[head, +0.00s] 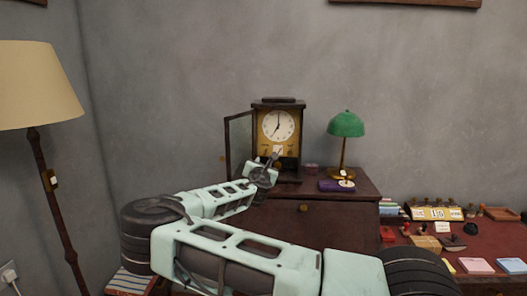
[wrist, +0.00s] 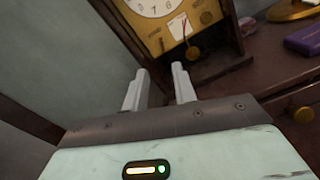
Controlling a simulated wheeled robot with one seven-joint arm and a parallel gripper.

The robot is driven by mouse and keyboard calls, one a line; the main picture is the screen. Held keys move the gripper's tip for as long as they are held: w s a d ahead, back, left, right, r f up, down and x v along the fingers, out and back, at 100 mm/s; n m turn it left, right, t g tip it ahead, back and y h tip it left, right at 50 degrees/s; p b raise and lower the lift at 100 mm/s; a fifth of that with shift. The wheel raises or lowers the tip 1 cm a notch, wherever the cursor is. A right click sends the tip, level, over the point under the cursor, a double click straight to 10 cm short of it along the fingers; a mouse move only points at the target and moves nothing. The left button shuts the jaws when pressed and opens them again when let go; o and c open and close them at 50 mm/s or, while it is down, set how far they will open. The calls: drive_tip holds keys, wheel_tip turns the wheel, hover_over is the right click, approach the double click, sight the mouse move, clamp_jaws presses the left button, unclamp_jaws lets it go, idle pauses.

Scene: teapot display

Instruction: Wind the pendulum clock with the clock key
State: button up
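The pendulum clock (head: 279,124) stands on the dark wooden cabinet with its glass door (head: 239,145) swung open to the left. In the head view my gripper (head: 273,159) covers part of the lower case. I cannot make out the clock key for certain; a small reddish piece (wrist: 207,17) on the clock front is unclear.
A green lamp (head: 346,125) and a purple box (head: 337,186) stand on the cabinet (head: 303,222) right of the clock. A floor lamp (head: 38,85) is at the left. A red-topped desk (head: 478,243) with stamps and cards is at the right.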

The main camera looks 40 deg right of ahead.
sight(267, 151)
drive_tip(key=p+x, duration=0.4)
drive_tip(key=x, duration=1)
drive_tip(key=shift+s+d, duration=0.1)
drive_tip(key=shift+d, duration=0.05)
clamp_jaws()
